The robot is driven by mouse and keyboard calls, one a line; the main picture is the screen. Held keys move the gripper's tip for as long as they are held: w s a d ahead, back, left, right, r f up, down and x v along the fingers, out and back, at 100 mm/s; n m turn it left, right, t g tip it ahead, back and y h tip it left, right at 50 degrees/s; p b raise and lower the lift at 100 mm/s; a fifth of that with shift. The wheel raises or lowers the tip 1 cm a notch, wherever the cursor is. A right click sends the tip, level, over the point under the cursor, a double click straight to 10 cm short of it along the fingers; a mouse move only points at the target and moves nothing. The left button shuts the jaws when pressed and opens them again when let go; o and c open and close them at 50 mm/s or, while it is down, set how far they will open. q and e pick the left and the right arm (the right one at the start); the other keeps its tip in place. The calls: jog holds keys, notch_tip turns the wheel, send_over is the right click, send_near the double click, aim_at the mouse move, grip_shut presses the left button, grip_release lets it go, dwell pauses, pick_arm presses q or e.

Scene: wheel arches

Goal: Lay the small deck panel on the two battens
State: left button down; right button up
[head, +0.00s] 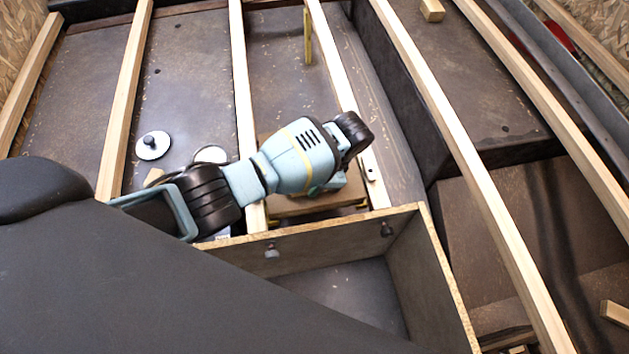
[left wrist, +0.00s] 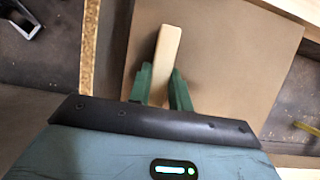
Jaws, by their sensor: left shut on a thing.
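The small deck panel (left wrist: 225,70) is a flat brown board with a pale wooden grip bar (left wrist: 168,50) on its face. My left gripper (left wrist: 166,85) is shut on this bar with green fingers. In the head view the panel (head: 298,206) shows partly under my left gripper (head: 328,187), between two pale battens, the left one (head: 240,80) and the right one (head: 337,65). The gripper and wrist hide much of it. I cannot tell whether the panel touches the battens. My right gripper is not in view.
An open box (head: 440,275) with a raw wooden rim stands just in front of the panel. A yellow bracket (head: 308,38) stands between the battens farther back. A white disc with a black knob (head: 153,146) lies at left. A dark wheel arch (head: 465,80) rises at right.

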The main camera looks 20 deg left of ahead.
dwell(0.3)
pick_arm(q)
jog(key=c, duration=1.2)
grip_release()
jog(key=shift+s, duration=0.1)
jog(key=p+v, duration=0.2)
jog(key=v, duration=0.4)
jog(key=shift+r, duration=0.15)
jog(key=shift+v, duration=0.8)
